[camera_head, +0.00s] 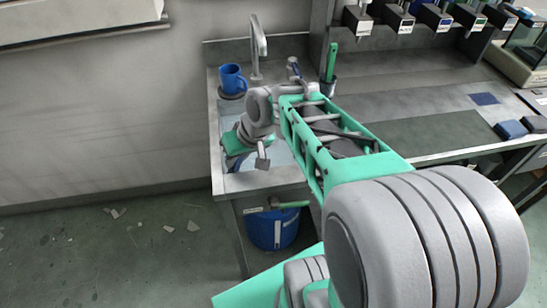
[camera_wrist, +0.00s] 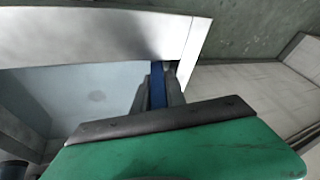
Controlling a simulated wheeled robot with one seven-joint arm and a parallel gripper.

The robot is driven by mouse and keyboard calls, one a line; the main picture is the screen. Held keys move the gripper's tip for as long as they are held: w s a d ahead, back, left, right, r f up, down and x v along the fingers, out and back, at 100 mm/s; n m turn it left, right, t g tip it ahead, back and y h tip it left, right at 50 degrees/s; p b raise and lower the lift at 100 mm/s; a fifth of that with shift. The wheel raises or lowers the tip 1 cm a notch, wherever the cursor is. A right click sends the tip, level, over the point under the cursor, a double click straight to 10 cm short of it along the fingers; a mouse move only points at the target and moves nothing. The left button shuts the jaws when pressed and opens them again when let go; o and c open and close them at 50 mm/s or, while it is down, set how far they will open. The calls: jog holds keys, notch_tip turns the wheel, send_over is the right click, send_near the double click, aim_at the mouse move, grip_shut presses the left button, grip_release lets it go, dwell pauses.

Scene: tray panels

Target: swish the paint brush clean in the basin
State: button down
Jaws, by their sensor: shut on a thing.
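The basin (camera_wrist: 105,42) is a sink with a metal rim and pale blue inside in the wrist view. In the head view the basin (camera_head: 278,157) is set in the left end of the counter, partly hidden by my arm. My gripper (camera_wrist: 160,85) is shut on a narrow blue handle (camera_wrist: 158,84), which seems to be the paint brush, close to the basin's rim. The brush's bristles are hidden, so I cannot tell whether they touch the water. In the head view my gripper (camera_head: 234,160) is over the basin's left part, its fingertips unclear.
A tap (camera_head: 258,48) rises behind the basin. A blue mug (camera_head: 232,79) stands at the back left corner. A green-handled tool (camera_head: 331,62) stands in a small cup behind my arm. A blue bucket (camera_head: 272,232) is under the counter. The counter's middle (camera_head: 425,138) is clear.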

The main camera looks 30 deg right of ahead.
aim_at(220, 167)
jog(key=a, duration=0.3)
jog(key=shift+w+a, duration=0.1)
jog(key=shift+w, duration=0.1)
jog(key=shift+s+d, duration=0.2)
jog(key=shift+d, duration=0.75)
jog(key=shift+s+d, duration=0.15)
jog(key=shift+d, duration=0.75)
jog(key=shift+w+a+f, duration=0.1)
jog(key=shift+w+a, duration=0.1)
jog(key=shift+a, duration=0.75)
jog(key=shift+w+a, duration=0.15)
jog(key=shift+a, duration=0.8)
jog(key=shift+s+d+p, duration=0.15)
jog(key=shift+d+p, duration=0.05)
jog(key=shift+d, duration=0.5)
jog(key=shift+s+d+p, duration=0.1)
jog(key=shift+d+p, duration=0.05)
jog(key=shift+d, duration=0.55)
jog(key=shift+w+a, duration=0.15)
jog(key=shift+a, duration=0.55)
jog(key=shift+w+a, duration=0.1)
jog(key=shift+a, duration=0.6)
